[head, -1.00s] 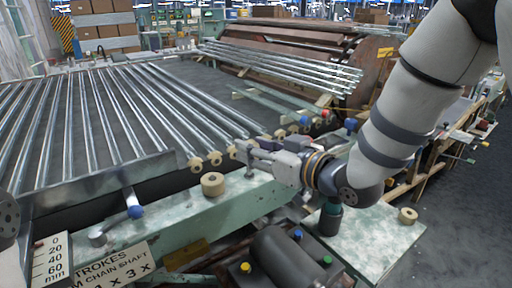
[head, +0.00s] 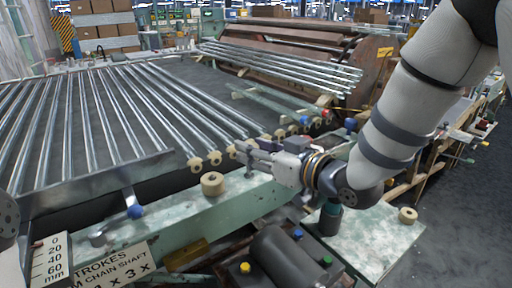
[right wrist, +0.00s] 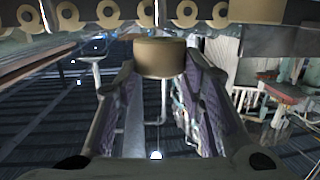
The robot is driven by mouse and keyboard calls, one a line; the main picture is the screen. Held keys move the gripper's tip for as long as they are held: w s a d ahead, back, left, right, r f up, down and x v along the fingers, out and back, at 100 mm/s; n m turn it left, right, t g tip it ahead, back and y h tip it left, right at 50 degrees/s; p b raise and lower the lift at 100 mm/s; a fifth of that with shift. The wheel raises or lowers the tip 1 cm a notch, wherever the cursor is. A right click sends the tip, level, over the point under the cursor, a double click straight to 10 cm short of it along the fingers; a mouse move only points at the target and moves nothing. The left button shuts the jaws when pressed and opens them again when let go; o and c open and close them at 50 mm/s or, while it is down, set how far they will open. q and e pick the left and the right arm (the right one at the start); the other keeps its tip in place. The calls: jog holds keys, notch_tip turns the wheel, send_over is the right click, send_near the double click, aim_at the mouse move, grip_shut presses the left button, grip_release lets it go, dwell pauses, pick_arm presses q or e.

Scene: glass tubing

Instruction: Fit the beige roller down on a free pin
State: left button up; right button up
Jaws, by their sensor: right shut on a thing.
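My right gripper (head: 246,148) reaches in from the right over the green machine rail. In the right wrist view, my right gripper (right wrist: 160,75) is shut on a beige roller (right wrist: 160,57), a short cylinder held upright between the fingertips. In the head view the held roller is hard to tell from the beige chain rollers behind it. A beige roller (head: 212,184) with a dark centre hole sits on the green rail, left of and below the gripper. Another beige roller (head: 408,215) lies on the green bench at the right. My left gripper is not in view.
Beige chain rollers (head: 195,163) line the ends of long metal tubes (head: 125,110); several (right wrist: 107,10) cross the top of the right wrist view. A blue-knobbed lever (head: 134,211) stands at the left of the rail. A dark motor (head: 290,260) lies in front.

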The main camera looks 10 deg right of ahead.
aim_at(256, 181)
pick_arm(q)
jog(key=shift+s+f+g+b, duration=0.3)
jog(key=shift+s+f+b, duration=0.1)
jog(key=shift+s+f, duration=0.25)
pick_arm(e)
jog(key=shift+f, duration=2.25)
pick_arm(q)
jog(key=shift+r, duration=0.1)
pick_arm(e)
jog(key=o, duration=1.2)
jog(key=shift+r, duration=0.1)
